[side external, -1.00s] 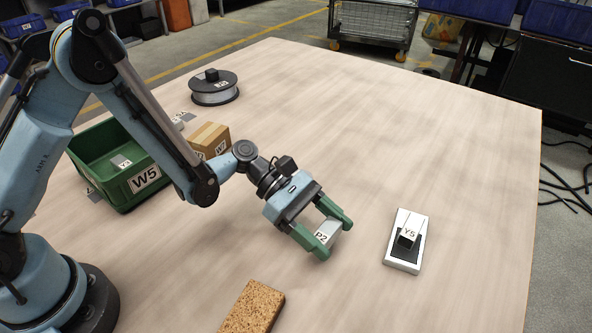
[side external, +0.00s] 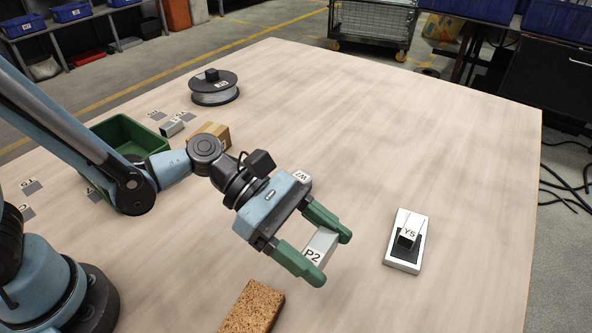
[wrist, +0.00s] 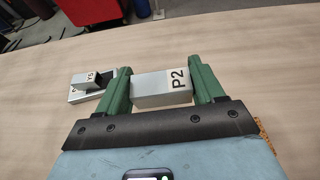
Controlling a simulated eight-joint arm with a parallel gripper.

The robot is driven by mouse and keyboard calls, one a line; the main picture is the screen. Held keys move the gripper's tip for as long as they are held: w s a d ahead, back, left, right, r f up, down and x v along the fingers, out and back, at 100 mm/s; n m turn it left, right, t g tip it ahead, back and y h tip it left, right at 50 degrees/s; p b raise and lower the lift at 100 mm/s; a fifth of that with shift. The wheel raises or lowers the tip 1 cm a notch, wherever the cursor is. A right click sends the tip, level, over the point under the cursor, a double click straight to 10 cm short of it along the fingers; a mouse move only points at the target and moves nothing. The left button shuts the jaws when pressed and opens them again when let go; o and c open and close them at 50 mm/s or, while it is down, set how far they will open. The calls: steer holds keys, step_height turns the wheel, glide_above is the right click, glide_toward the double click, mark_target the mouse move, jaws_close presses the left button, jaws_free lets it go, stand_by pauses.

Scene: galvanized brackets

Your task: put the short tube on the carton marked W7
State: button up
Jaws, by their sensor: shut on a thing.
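A short grey square-section tube (side external: 322,243) marked P2 is held crosswise between the green fingers of my gripper (side external: 318,243). The wrist view also shows the tube (wrist: 155,89) between both fingers, its P2 label towards the right finger. My gripper is shut on it, apparently above the table. A brown carton (side external: 217,129) stands at the upper left, well away from my gripper and partly behind my arm; its marking cannot be read now. A white label (side external: 300,176), apparently W7 upside down, shows beside my gripper body; what it sits on is unclear.
A green bin (side external: 127,132), a small grey block (side external: 172,128) and a wire spool (side external: 214,88) lie towards the back left. A cork block (side external: 254,306) lies in front. The right rear table is clear.

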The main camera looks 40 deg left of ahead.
steer(key=w+a+r+n+t+y, duration=0.25)
steer(key=w+a+n+t, duration=0.2)
steer(key=a, duration=0.55)
steer(key=w+a+r+n+t+y, duration=0.1)
steer(key=w+a+n+t+y, duration=0.25)
steer(key=w+a, duration=0.45)
steer(key=w+a+r+n+t+y, duration=0.2)
steer(key=w+a+n+t, duration=0.25)
steer(key=a, duration=0.75)
glide_above(216, 127)
steer(key=shift+g, duration=0.35)
steer(key=f, duration=0.6)
steer(key=shift+d, duration=0.35)
steer(key=shift+a+f, duration=0.3)
steer(key=shift+a, duration=0.05)
steer(key=shift+f, duration=2)
steer(key=shift+f, duration=0.15)
steer(key=o, duration=1.1)
steer(key=shift+c, duration=0.2)
